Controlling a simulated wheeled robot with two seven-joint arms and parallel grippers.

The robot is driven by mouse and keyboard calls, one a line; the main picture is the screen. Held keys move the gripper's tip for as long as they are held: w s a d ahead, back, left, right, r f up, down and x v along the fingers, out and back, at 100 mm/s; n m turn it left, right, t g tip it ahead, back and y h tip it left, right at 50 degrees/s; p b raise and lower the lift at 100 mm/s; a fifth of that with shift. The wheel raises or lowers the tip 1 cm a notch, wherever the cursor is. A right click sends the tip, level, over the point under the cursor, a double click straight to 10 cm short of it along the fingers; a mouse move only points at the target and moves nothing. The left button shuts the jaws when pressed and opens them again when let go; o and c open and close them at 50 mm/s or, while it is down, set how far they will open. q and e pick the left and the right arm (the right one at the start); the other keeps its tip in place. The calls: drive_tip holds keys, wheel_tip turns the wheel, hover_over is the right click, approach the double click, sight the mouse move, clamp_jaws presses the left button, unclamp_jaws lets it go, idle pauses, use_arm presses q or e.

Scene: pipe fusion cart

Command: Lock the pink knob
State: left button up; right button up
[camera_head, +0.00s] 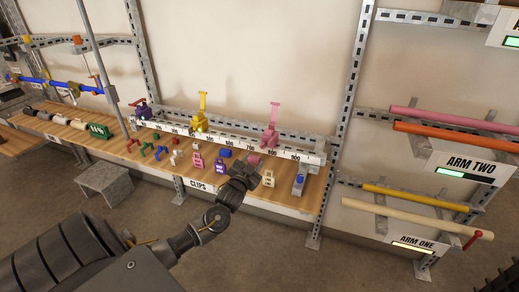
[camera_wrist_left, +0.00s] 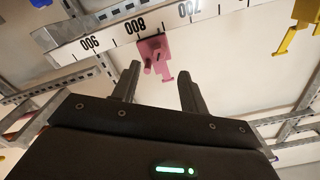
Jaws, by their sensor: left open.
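A pink clamp (camera_head: 269,138) with an upright handle stands on the numbered white rail (camera_head: 228,143), between the 700 and 900 marks. A pink round knob (camera_head: 254,160) shows below the rail, just beyond my left gripper (camera_head: 247,170). In the left wrist view the picture is upside down, and the pink clamp body with its knob (camera_wrist_left: 150,58) hangs by the 800 mark. My left gripper (camera_wrist_left: 159,70) is open and empty, its two fingers pointing toward the knob from either side, apart from it. My right gripper is not in view.
A yellow clamp (camera_head: 200,120) and a purple clamp (camera_head: 142,109) sit further left on the rail. Several coloured clips lie on the wooden bench (camera_head: 235,191) below. A blue-topped grey block (camera_head: 299,183) stands to the right. Racks with pipes (camera_head: 445,140) are at the far right.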

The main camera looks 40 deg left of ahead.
sight(261, 148)
use_arm(q)
drive_tip(key=x, duration=0.7)
drive_tip(key=shift+w+a+p, duration=0.1)
drive_tip(key=shift+w+p, duration=0.2)
drive_tip(key=shift+p, duration=0.1)
clamp_jaws()
